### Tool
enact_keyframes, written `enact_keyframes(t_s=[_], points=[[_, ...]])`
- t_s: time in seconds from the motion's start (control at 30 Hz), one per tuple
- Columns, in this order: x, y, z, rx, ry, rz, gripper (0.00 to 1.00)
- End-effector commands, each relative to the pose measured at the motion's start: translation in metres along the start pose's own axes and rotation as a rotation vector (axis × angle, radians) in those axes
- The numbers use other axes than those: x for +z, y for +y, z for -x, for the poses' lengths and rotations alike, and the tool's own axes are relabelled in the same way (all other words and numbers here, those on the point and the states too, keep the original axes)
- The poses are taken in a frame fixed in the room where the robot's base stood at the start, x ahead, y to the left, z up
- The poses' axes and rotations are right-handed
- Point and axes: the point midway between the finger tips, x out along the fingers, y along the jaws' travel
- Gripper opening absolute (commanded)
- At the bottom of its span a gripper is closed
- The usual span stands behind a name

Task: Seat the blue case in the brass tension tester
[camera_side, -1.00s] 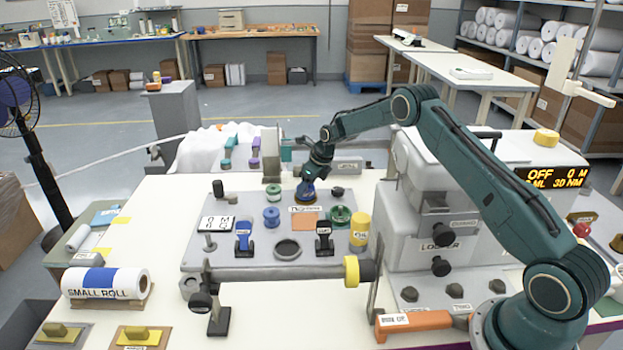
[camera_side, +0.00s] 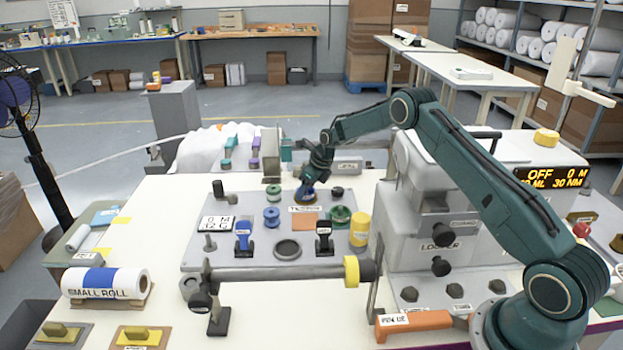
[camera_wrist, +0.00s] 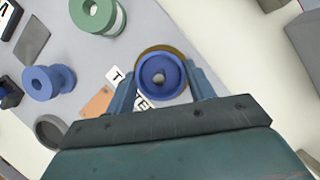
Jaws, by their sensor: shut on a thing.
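My gripper (camera_wrist: 164,84) is shut on the blue case (camera_wrist: 161,77), a round blue piece with a dark hollow centre, with one finger on each side. The brass tension tester (camera_wrist: 160,49) shows as a brass rim past the far side of the case in the wrist view. The case lies over it; I cannot tell whether it sits inside the rim or just above. In the side view my gripper (camera_side: 308,185) points down at the back of the grey plate, and the blue case (camera_side: 308,194) shows small beneath it. The tester is mostly hidden there.
A blue bobbin (camera_wrist: 48,83) and a green bobbin (camera_wrist: 97,14) stand nearby on the grey plate (camera_side: 205,262). A dark ring (camera_side: 287,249), an orange patch (camera_side: 304,226) and a yellow cylinder (camera_side: 360,228) are nearer the front. The grey machine (camera_side: 420,225) stands at right.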

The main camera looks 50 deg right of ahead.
Motion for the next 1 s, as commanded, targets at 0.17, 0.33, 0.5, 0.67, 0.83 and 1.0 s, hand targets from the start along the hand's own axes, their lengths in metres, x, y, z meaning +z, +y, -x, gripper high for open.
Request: enact_keyframes(t_s=[0.17,0.33,0.5,0.67,0.83,1.0], points=[[0.000,0.000,0.000,0.000,0.000,0.000,0.65],[0.000,0.000,0.000,0.000,0.000,0.000,0.79],[0.000,0.000,0.000,0.000,0.000,0.000,0.79],[0.000,0.000,0.003,0.000,0.000,0.000,0.79],[0.000,0.000,0.012,0.000,0.000,0.000,0.79],[0.001,0.000,0.031,-0.001,-0.002,0.000,0.79]])
